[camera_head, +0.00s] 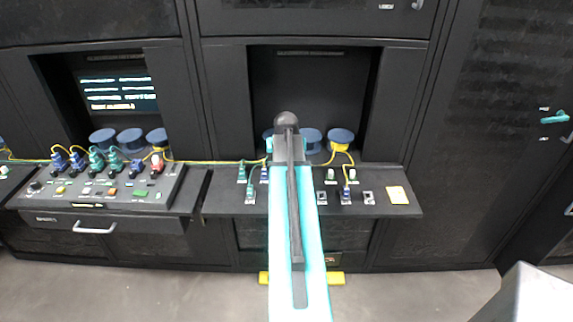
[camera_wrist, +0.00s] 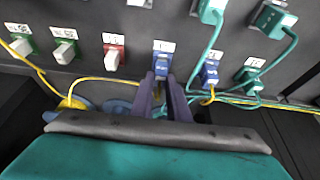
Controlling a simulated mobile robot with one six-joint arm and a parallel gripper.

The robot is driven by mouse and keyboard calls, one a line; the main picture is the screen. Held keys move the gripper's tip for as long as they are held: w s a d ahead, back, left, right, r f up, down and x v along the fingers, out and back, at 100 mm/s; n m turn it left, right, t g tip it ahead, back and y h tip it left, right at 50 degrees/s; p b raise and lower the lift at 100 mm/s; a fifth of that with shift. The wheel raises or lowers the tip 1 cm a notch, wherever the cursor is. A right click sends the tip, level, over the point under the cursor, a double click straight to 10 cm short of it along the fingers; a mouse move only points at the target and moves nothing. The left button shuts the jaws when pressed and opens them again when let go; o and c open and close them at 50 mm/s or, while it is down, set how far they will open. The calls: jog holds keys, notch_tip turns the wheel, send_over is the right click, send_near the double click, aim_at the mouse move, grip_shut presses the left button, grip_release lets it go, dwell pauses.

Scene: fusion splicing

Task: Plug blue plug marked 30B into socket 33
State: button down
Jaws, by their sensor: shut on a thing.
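In the wrist view, my gripper (camera_wrist: 162,84) has its two dark purple fingers closed at a blue plug (camera_wrist: 162,66). The plug is at the panel, directly below a white number label (camera_wrist: 163,46). Its own marking, the label's digits and whether it is fully seated cannot be made out. Another blue plug (camera_wrist: 210,72) sits to its right, in its own labelled socket. In the head view my arm hides the gripper, the held plug and the middle of the panel.
Green plugs (camera_wrist: 248,80) with green cords are on the right in the wrist view. A red socket (camera_wrist: 114,56) and white-capped green sockets (camera_wrist: 65,50) are on the left. Yellow cable (camera_wrist: 72,94) runs close by. In the head view, a console (camera_head: 100,190) stands left of the panel (camera_head: 225,200).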

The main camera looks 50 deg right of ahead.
jog(key=shift+f, duration=0.45)
dwell(0.3)
jog(key=c, duration=1.6)
grip_release()
jog(key=shift+r, duration=0.1)
jog(key=shift+v, duration=5.95)
